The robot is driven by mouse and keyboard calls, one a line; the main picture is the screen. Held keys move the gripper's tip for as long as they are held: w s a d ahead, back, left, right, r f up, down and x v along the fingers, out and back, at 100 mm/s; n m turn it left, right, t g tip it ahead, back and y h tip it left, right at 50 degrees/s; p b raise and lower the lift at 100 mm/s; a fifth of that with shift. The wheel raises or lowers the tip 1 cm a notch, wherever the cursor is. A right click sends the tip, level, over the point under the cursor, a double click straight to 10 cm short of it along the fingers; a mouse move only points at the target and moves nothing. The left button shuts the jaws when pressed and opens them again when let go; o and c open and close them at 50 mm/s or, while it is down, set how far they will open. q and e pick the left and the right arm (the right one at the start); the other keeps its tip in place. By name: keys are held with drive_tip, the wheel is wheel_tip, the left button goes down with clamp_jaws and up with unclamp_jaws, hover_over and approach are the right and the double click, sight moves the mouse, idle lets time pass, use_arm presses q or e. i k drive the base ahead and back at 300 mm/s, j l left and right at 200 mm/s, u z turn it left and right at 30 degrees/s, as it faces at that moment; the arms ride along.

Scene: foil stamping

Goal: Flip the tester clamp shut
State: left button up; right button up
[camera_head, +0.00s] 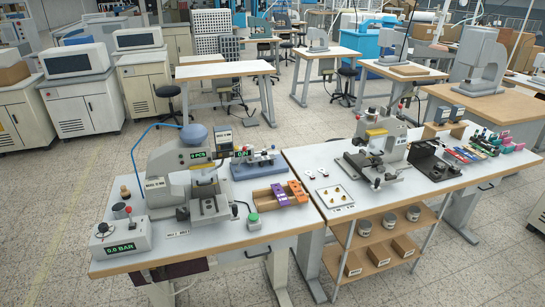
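A small tester with a blue-grey base (258,168) stands at the back right of the left worktable. A green-lit display (243,153) sits at its left end. Metal clamp-like parts (265,155) rise from the base; they are too small for me to tell whether a clamp is open or shut. Neither of my grippers is visible.
The left worktable (290,222) also holds a press (190,165), a control box with a pressure display (120,240), and purple and orange blocks (287,193) in front of the tester. A second worktable with another press (380,145) adjoins on the right.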

sight(274, 146)
drive_tip(key=i+l+u, duration=0.2)
drive_tip(key=i+u, duration=0.15)
drive_tip(key=i+l+u, duration=0.35)
drive_tip(key=i, duration=0.15)
drive_tip(key=i+l+u, duration=0.35)
drive_tip(key=i, duration=0.55)
drive_tip(key=l, duration=0.1)
